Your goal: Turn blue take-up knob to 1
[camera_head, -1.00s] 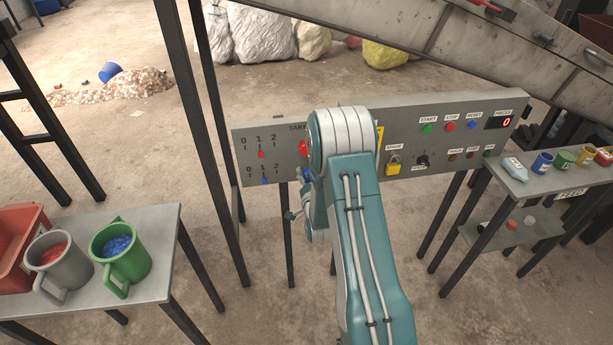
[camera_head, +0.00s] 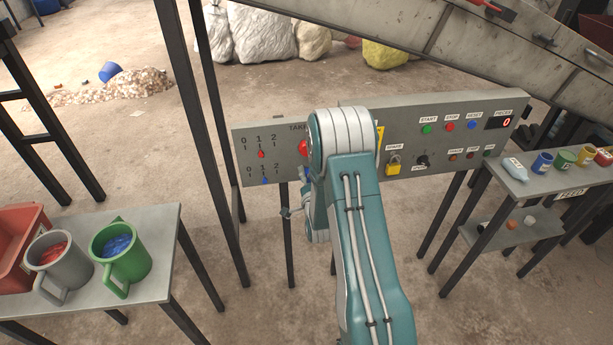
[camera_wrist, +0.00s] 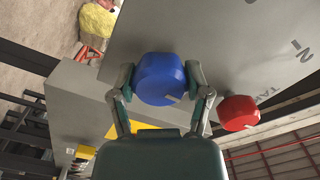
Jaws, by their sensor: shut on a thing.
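The blue take-up knob (camera_wrist: 160,80) is between the two fingers of my gripper (camera_wrist: 160,73) in the wrist view, and the fingers are shut on its sides. A pale mark shows near the knob's lower right edge. The small blue pointer (camera_head: 265,181) sits under the lower 0-1-2 scale on the panel, at or very slightly right of the 1.
The red take-up knob (camera_wrist: 238,113) is close beside my right finger in the wrist view. A red pointer (camera_head: 261,154) is at 1 on the upper scale. The grey panel (camera_head: 345,172) also carries a yellow padlock (camera_head: 393,165). A table with mugs (camera_head: 160,290) stands left.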

